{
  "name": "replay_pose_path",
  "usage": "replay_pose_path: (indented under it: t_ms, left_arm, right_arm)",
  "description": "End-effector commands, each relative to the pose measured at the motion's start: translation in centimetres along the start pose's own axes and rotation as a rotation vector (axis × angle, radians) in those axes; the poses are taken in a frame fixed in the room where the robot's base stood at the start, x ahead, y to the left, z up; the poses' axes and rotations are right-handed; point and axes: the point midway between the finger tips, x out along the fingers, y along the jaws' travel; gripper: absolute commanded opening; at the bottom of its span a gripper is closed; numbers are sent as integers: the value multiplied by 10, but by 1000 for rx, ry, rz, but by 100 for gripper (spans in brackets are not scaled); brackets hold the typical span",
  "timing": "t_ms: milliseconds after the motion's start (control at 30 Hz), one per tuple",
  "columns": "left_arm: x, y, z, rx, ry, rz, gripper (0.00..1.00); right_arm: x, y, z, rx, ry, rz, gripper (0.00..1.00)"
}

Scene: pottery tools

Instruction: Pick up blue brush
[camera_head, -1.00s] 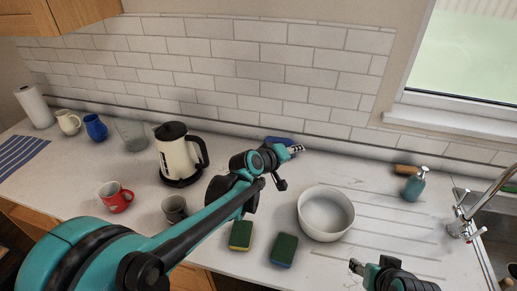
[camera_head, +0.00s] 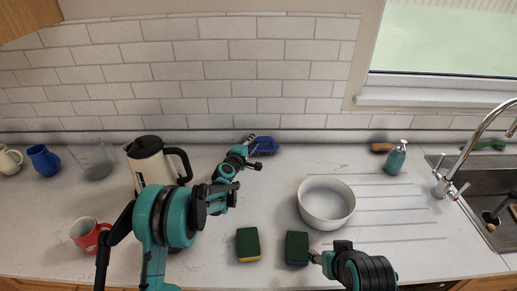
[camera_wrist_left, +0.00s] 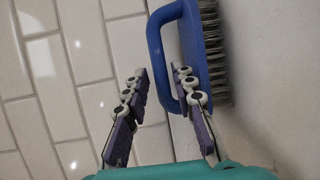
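The blue brush (camera_head: 266,146) lies at the back of the counter by the tiled wall. In the left wrist view its blue body (camera_wrist_left: 212,40) with grey bristles and its looped handle (camera_wrist_left: 155,45) fill the top. My left gripper (camera_head: 250,139) is at the brush's left end. In the left wrist view the left gripper (camera_wrist_left: 160,75) is open, with the handle's outer bar between its fingers. A gap shows beside the left finger; contact with the right finger is unclear. My right gripper (camera_head: 315,257) is low by a sponge; its finger opening is too small to judge.
A white bowl (camera_head: 326,204) and two sponges, one (camera_head: 248,245) and another (camera_head: 297,248), sit in front. A kettle (camera_head: 150,166) and red mug (camera_head: 86,235) stand left. A soap bottle (camera_head: 396,158) and the sink (camera_head: 470,185) are right.

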Motion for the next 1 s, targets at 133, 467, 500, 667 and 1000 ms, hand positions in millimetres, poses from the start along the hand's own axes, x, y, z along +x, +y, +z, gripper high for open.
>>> replay_pose_path:
  t_ms: [133,467,500,667,1000]
  left_arm:
    - [24,-3,1,0,0,0,26]
    - [32,-1,1,1,0,0,26]
    - [32,-1,1,1,0,0,18]
    - [32,-1,1,1,0,0,0]
    - [32,2,1,1,0,0,0]
  right_arm:
    - [8,0,6,0,0,0,52]
    - [9,0,6,0,0,0,52]
    - [9,0,6,0,0,0,52]
    - [9,0,6,0,0,0,52]
    - [8,0,6,0,0,0,52]
